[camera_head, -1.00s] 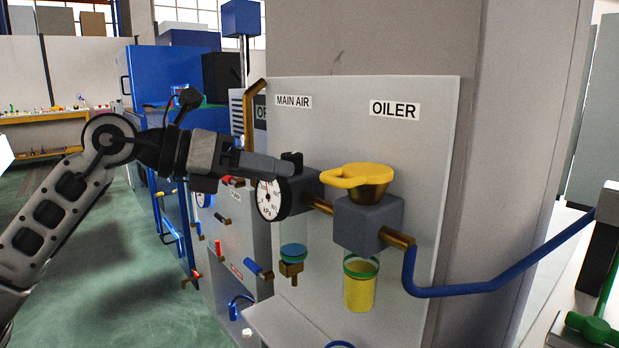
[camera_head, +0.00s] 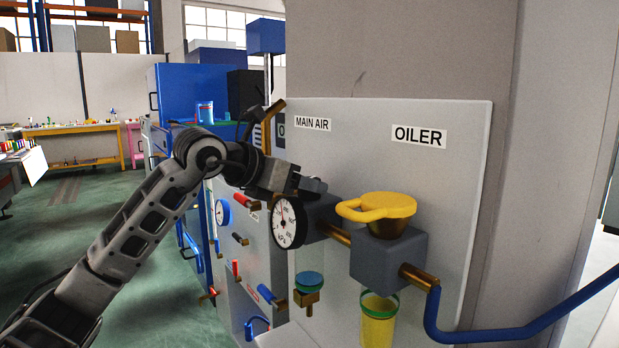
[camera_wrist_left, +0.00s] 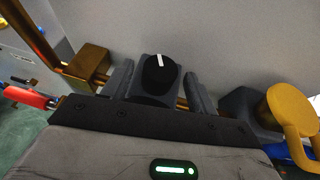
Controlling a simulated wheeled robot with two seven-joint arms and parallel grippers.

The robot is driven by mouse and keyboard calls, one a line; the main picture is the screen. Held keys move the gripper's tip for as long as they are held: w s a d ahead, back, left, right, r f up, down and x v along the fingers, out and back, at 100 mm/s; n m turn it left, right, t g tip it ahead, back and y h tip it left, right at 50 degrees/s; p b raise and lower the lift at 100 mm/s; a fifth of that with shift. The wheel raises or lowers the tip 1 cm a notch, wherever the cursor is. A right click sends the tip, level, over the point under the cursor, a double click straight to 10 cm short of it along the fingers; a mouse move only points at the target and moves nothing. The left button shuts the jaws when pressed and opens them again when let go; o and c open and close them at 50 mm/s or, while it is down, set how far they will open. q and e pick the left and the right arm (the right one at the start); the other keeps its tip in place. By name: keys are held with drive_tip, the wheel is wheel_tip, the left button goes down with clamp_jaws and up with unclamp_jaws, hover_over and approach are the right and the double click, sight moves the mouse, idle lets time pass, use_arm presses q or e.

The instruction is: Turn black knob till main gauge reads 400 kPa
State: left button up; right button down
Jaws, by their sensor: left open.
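The black knob (camera_wrist_left: 159,74) with a white mark sits on top of a dark regulator block (camera_head: 322,212) in the left wrist view. My left gripper (camera_wrist_left: 157,78) is open, with one finger on each side of the knob; I cannot tell whether they touch it. In the head view my left gripper (camera_head: 312,186) is above the regulator and hides most of the knob. The main gauge (camera_head: 286,222) has a white round face on the regulator's front, below the MAIN AIR label; its reading is too small to tell. My right gripper is not in view.
A brass pipe (camera_head: 338,234) joins the regulator to the oiler block (camera_head: 388,258), which has a yellow ring-shaped cap (camera_head: 385,208) on top. A blue hose (camera_head: 520,322) runs right. The grey panel (camera_head: 440,180) stands close behind.

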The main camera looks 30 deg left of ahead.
use_arm(q)
drive_tip(key=shift+x, duration=1)
drive_tip(key=shift+w+f, duration=0.1)
drive_tip(key=shift+w, duration=0.15)
drive_tip(key=c, duration=1)
drive_tip(key=shift+h, duration=0.3)
